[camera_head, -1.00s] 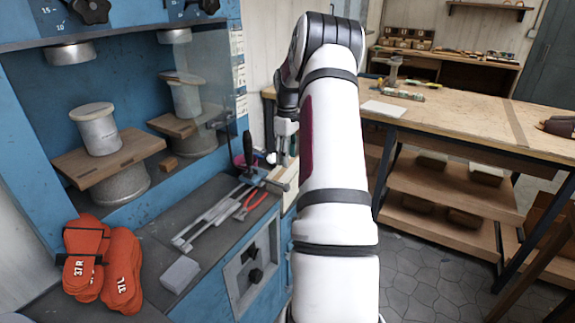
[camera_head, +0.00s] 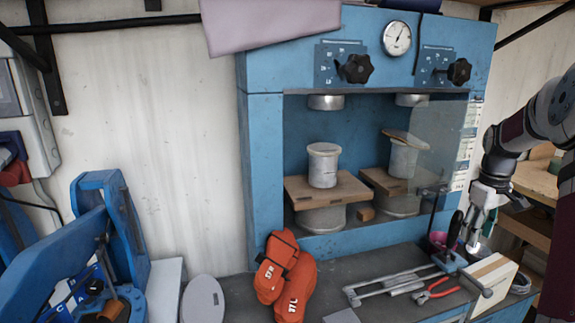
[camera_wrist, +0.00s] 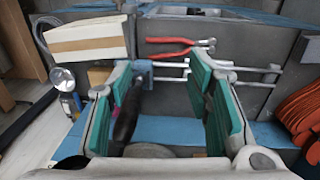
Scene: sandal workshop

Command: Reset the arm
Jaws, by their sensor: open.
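My arm (camera_head: 515,135) reaches in from the right edge in the head view. My gripper (camera_head: 474,236) points down beside the right end of the blue press's bench. In the wrist view my gripper (camera_wrist: 165,85) has its green-padded fingers spread apart. No object is gripped between the pads.
The blue press (camera_head: 265,150) holds two spools on wooden plates. Red pliers (camera_head: 437,292), a metal frame (camera_head: 390,284), a pale block (camera_head: 493,270) and orange mitts (camera_head: 285,277) lie on its bench. A blue machine (camera_head: 85,235) stands at left.

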